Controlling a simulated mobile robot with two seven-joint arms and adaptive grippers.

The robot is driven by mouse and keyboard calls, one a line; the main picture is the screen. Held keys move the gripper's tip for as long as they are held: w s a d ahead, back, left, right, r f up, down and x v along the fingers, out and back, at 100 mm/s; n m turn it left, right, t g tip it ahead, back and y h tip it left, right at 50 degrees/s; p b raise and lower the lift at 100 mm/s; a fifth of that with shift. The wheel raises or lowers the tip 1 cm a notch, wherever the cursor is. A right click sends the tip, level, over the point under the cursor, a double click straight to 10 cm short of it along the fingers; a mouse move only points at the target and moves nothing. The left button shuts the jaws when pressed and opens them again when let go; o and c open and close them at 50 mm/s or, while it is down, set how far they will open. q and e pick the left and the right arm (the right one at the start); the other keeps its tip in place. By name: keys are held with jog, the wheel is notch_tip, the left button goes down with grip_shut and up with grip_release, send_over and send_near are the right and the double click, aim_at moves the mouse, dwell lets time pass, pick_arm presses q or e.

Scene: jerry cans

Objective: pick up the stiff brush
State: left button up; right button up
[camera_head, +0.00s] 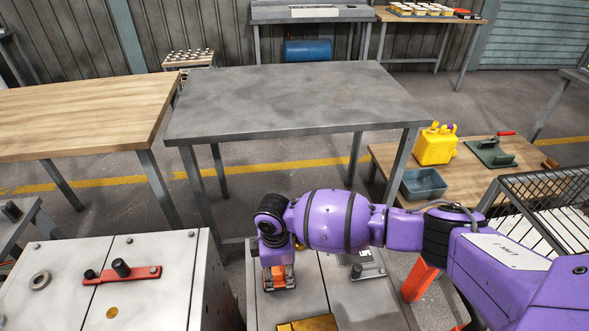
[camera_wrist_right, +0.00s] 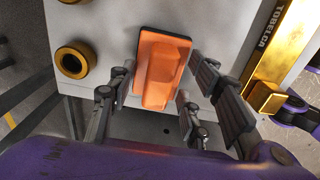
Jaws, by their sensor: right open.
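An orange block with a raised grip (camera_wrist_right: 162,70), which looks like the stiff brush, lies on a pale grey metal top in the right wrist view. Its bristles are not visible. My right gripper (camera_wrist_right: 158,92) is open, with its fingers on either side of the orange block and gaps visible beside it. In the head view the right gripper (camera_head: 279,277) points down over the same top, and the orange block shows between its fingers, partly hidden by them. My left gripper is not in view.
The grey metal top (camera_head: 345,305) also bears a brass-coloured piece (camera_head: 308,324). A grey cabinet (camera_head: 40,262) with a red bar (camera_head: 138,274) stands left. A bare grey table (camera_head: 290,100) stands behind. A low wooden table (camera_head: 480,185) at right holds a yellow jerry can (camera_head: 435,148) and a blue-grey bin (camera_head: 423,185).

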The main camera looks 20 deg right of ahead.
jog(key=shift+w, duration=0.15)
jog(key=c, duration=0.8)
grip_shut()
jog(key=shift+r, duration=0.1)
